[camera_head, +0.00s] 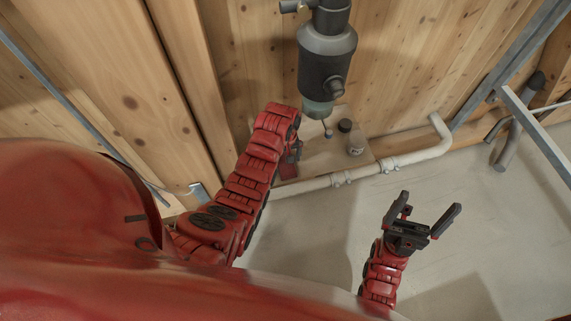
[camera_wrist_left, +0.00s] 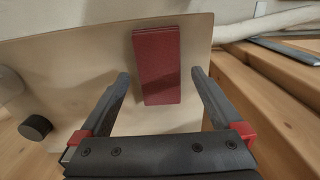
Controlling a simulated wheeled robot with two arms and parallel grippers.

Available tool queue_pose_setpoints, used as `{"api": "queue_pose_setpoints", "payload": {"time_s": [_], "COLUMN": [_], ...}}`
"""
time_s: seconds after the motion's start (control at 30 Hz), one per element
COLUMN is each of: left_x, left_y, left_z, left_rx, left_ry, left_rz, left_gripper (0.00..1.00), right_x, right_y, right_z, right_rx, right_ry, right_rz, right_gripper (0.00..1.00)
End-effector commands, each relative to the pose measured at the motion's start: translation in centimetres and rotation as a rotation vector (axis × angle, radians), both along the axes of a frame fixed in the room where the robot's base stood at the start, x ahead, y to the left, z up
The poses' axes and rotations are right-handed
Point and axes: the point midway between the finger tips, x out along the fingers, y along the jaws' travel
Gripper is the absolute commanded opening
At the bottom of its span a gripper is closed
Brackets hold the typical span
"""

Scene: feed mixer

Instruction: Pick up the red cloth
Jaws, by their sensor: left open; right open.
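The red cloth (camera_wrist_left: 157,50) shows in the left wrist view as a flat, folded rectangle on a pale wooden board (camera_wrist_left: 75,60). My left gripper (camera_wrist_left: 160,76) is open, its two fingers to either side of the cloth's near part in the picture. I cannot tell how high the fingers are above the board, and nothing shows gripped. In the head view my left arm (camera_head: 262,150) reaches to the board and hides most of the cloth's place. My right gripper (camera_head: 429,203) is open and empty above the grey floor.
A clear jar with a black lid (camera_head: 346,126) stands on the board. A dark grey mixer (camera_head: 327,55) hangs on the wooden wall above it. A pale pipe (camera_head: 400,160) runs along the wall foot.

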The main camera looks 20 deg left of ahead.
Motion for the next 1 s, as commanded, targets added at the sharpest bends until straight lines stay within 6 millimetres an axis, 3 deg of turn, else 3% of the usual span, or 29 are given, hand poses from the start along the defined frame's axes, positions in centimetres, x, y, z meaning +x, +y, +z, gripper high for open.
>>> {"api": "queue_pose_setpoints", "payload": {"time_s": [0.13, 0.37, 0.8, 1.0], "left_x": [-0.1, 0.0, 0.0, 0.1], "left_y": [-0.1, -0.1, -0.1, -0.1], "left_z": [-1.8, -2.0, -1.9, -1.9], "left_rx": [0.0, -0.001, -0.001, -0.001], "left_ry": [0.002, -0.002, -0.002, -0.002], "left_rz": [0.0, 0.0, -0.001, -0.001], "left_gripper": [1.0, 1.0, 0.23, 0.19], "right_x": [0.0, 0.0, 0.0, 0.0], "right_y": [0.0, 0.0, 0.0, 0.0], "right_z": [-0.1, -0.1, -0.1, -0.1], "right_rx": [0.0, 0.0, 0.0, 0.0], "right_ry": [0.0, 0.0, 0.0, 0.0], "right_rz": [0.0, 0.0, 0.0, 0.0], "right_gripper": [0.95, 0.95, 0.95, 0.95]}}
